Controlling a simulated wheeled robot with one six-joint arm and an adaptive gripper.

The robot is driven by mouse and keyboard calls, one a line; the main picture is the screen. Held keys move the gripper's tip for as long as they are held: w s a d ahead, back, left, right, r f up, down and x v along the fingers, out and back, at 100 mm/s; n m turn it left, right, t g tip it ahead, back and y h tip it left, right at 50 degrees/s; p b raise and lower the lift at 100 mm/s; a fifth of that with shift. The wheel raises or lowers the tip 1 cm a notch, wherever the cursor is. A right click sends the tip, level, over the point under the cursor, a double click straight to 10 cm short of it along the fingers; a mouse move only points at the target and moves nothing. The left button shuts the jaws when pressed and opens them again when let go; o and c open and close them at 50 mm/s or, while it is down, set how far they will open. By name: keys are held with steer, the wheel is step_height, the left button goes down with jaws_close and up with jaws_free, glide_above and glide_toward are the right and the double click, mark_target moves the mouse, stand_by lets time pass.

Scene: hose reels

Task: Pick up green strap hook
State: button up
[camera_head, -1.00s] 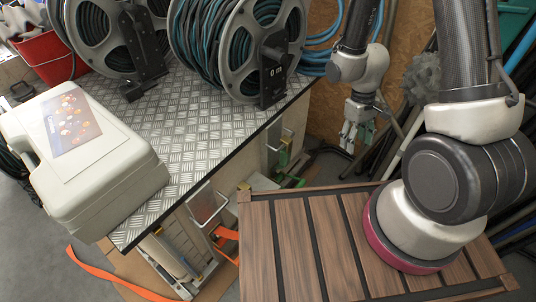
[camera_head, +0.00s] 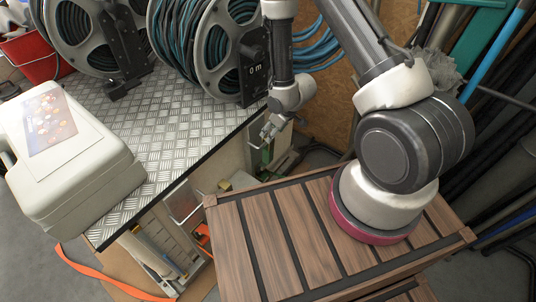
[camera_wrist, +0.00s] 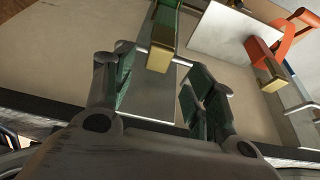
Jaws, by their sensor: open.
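The green strap hook (camera_wrist: 164,28) shows at the top of the wrist view, a green bar with a brass-coloured end block. It hangs at the side of the bench, near a pale metal plate (camera_wrist: 152,105). My gripper (camera_wrist: 165,85) is open and empty, with its two green-padded fingers spread. The brass end lies just ahead of the gap between the fingers, nearer the left finger; I see no contact. In the head view, my gripper (camera_head: 271,130) is beside the bench side, just above a small green part (camera_head: 266,152), probably the hook.
An orange strap hook (camera_wrist: 283,48) with a brass end sits close to the right. The tread-plate bench top (camera_head: 190,130) carries hose reels (camera_head: 212,50) and a pale case (camera_head: 85,175). A wooden slatted crate (camera_head: 262,225) stands in front.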

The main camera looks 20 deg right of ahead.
mark_target(268, 149)
steer(key=x, duration=0.4)
steer(key=shift+d+f, duration=0.15)
jaws_close()
